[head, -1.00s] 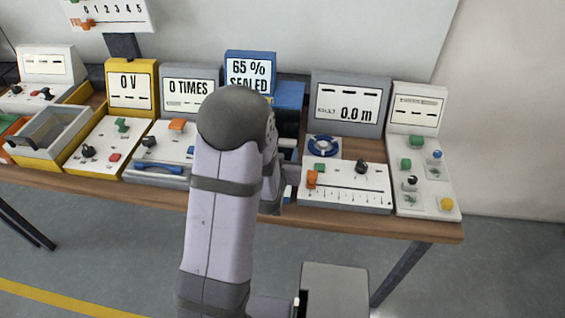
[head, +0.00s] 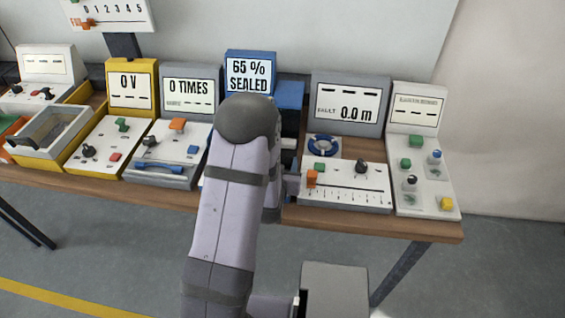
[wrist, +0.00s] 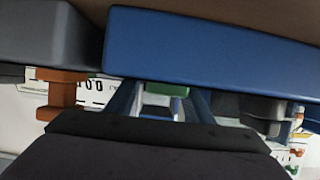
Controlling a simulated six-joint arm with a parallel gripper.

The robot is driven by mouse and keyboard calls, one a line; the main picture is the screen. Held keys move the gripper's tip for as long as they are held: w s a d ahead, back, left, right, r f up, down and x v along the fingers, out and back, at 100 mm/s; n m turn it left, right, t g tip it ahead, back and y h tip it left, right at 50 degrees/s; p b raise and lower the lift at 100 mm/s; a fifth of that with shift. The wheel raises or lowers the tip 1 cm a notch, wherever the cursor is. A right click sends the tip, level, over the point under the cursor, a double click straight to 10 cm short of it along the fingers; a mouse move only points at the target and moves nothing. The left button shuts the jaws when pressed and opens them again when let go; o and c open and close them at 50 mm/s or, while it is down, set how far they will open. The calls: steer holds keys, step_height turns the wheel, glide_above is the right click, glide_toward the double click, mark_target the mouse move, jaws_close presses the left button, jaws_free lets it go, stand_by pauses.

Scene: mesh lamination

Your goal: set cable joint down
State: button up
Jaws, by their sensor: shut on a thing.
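In the wrist view my gripper (wrist: 163,108) points at a blue housing, with two bluish fingers close together ahead of the dark wrist body. A small green and pale piece (wrist: 166,92) shows between the fingers; I take it for part of the cable joint, mostly hidden by the fingers and the blue housing. In the head view my arm hides the gripper and the joint. The blue sealing station (head: 250,72) behind the arm reads "65 % SEALED".
The blue housing (wrist: 215,50) spans the top of the wrist view, close to the fingers. An orange piece (wrist: 62,92) shows at left. In the head view a grey station (head: 350,100) reading 0.0 m stands right of the arm; a grey station (head: 188,88) reading "0 TIMES" stands left.

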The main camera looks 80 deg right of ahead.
steer(key=shift+f, duration=0.2)
steer(key=o, duration=0.8)
steer(key=shift+r, duration=0.15)
steer(key=shift+r, duration=0.15)
steer(key=v, duration=0.5)
steer(key=shift+a+r, duration=0.15)
steer(key=p+v, duration=0.4)
steer(key=p, duration=0.4)
steer(key=shift+a+r, duration=0.15)
steer(key=shift+p+v, duration=1.1)
steer(key=shift+p, duration=0.45)
